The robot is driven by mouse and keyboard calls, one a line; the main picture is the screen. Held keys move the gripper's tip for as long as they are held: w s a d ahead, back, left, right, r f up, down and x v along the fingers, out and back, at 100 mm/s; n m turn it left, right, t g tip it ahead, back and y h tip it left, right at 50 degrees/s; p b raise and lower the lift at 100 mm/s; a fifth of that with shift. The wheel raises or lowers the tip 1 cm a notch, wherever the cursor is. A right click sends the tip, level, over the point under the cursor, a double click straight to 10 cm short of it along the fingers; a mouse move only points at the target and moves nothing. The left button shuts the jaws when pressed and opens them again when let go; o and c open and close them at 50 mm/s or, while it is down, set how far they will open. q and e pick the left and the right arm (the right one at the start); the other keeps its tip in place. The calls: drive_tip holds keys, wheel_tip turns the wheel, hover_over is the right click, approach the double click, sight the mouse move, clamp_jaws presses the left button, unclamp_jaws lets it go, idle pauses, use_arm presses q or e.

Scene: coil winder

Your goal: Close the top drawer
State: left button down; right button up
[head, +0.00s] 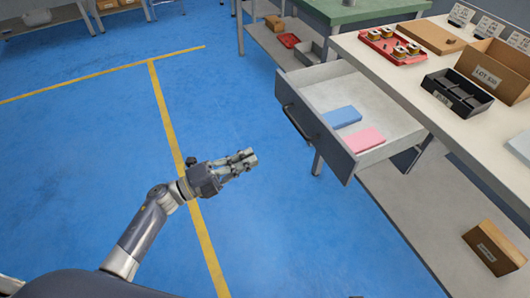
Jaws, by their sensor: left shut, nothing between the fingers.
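The top drawer (318,134) is pulled out from under the workbench top at the right. It has a dark grey front with a dark bar handle (296,124), and its inside is light grey. A blue block (342,117) and a pink block (363,140) lie in it. My left gripper (249,158) is shut and empty, to the left of the drawer front and apart from it. Its fingers point right toward the drawer. My right gripper is not in view.
The workbench (455,125) carries a red tray (393,56) with spools, a black divided bin (440,98) and a cardboard box (490,72). Another box (494,248) lies on the lower shelf. A green-topped table (350,10) stands behind. The blue floor left of the drawer is clear.

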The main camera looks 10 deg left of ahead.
use_arm(q)
drive_tip(key=x, duration=1.3)
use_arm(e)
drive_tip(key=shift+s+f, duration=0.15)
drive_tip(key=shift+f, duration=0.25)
use_arm(q)
drive_tip(key=shift+w, duration=0.1)
